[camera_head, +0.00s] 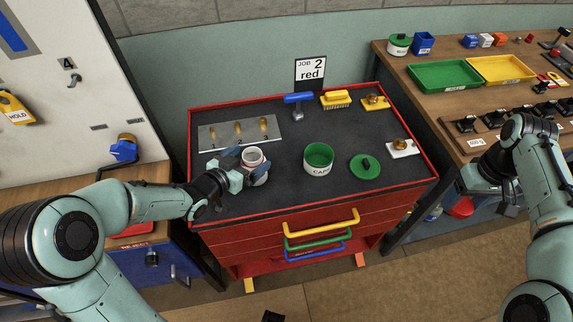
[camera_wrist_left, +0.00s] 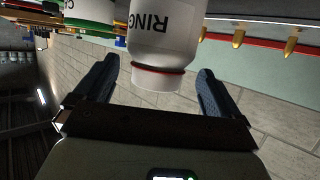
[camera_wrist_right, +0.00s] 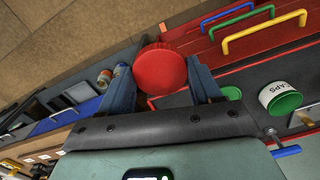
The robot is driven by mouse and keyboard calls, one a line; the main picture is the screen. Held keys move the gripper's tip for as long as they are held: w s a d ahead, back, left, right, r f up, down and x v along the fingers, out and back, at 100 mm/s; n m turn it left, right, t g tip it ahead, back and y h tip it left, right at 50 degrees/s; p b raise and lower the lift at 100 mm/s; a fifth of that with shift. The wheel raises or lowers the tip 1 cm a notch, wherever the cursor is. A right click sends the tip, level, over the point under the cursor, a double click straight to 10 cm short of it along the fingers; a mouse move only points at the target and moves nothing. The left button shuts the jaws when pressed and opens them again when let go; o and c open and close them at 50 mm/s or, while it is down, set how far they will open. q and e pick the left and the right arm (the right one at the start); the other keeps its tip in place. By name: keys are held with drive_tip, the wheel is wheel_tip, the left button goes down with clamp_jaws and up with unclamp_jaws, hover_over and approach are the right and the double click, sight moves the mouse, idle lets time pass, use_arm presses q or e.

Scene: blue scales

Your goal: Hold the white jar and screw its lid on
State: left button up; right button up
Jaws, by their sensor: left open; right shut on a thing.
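The white jar (camera_head: 256,170) stands on the dark top of the red cabinet, without a lid on it. It also shows in the left wrist view (camera_wrist_left: 165,35), with "RING" lettering and a red band near its rim. My left gripper (camera_head: 242,165) is at the jar, its open fingers on either side; a gap shows between the fingers and the jar in the wrist view. My right gripper (camera_wrist_right: 163,78) is shut on a round red lid (camera_wrist_right: 160,68), out to the right of the cabinet in the head view.
A green-rimmed CAPS tub (camera_head: 318,160) and a green lid (camera_head: 365,167) stand right of the jar. A metal plate with brass pegs (camera_head: 212,137), a blue-handled tool (camera_head: 298,105) and a yellow brush (camera_head: 336,98) lie behind. The workbench (camera_head: 405,75) is at right.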

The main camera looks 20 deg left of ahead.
sight(259, 153)
use_arm(q)
drive_tip(key=x, duration=0.4)
drive_tip(key=shift+d, duration=0.15)
drive_tip(key=shift+s, duration=0.1)
drive_tip(key=c, duration=1.1)
drive_tip(key=shift+c, duration=0.2)
drive_tip(key=shift+r, duration=0.1)
